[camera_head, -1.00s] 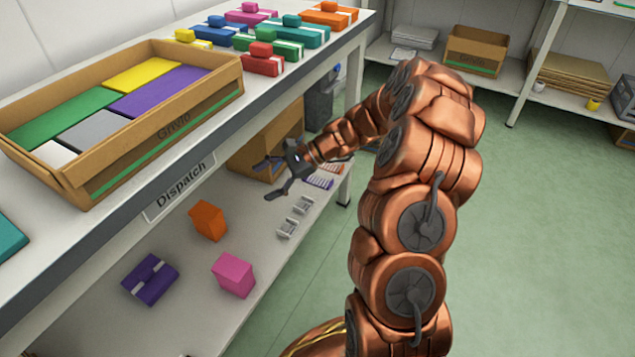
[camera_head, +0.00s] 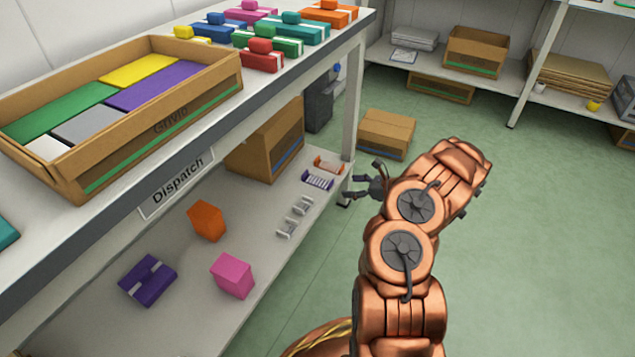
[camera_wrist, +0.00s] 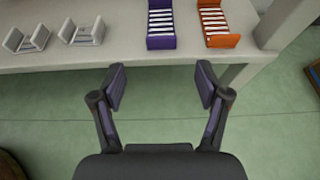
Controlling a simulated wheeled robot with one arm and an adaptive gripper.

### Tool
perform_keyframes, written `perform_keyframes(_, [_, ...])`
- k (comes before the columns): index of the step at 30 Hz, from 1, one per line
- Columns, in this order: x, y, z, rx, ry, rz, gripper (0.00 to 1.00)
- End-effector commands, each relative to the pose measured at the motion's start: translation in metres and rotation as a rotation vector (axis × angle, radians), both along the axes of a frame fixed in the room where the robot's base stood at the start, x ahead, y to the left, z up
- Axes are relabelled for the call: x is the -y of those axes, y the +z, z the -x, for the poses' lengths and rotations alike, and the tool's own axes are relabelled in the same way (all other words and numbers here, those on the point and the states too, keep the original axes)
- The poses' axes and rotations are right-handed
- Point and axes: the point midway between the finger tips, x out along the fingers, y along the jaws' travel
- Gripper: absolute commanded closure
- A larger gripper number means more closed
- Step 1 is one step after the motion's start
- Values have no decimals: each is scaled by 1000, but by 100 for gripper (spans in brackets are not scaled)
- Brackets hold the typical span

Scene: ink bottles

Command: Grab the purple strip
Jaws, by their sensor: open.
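The purple strip (camera_head: 318,181), with white bars across it, lies on the lower shelf near its right front edge. In the wrist view the purple strip (camera_wrist: 161,24) is at the top, ahead of the fingers and slightly left of centre. My gripper (camera_head: 352,189) is beside the shelf's front edge, to the right of the strip. In the wrist view my gripper (camera_wrist: 161,86) is open and empty, its fingers spread over the green floor and short of the shelf.
An orange strip (camera_wrist: 216,23) lies right beside the purple one. Grey holders (camera_wrist: 82,33) are to its left. The shelf leg (camera_wrist: 281,25) stands to the right. A large cardboard box (camera_head: 268,143) stands behind on the lower shelf (camera_head: 180,240). The upper shelf overhangs.

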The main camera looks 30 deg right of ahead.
Motion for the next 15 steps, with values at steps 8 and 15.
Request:
perform_keyframes(8, [-13, -10, -20, 1, 4, -1, 25])
perform_keyframes(15, [-26, -18, -46, 0, 6, -2, 25])
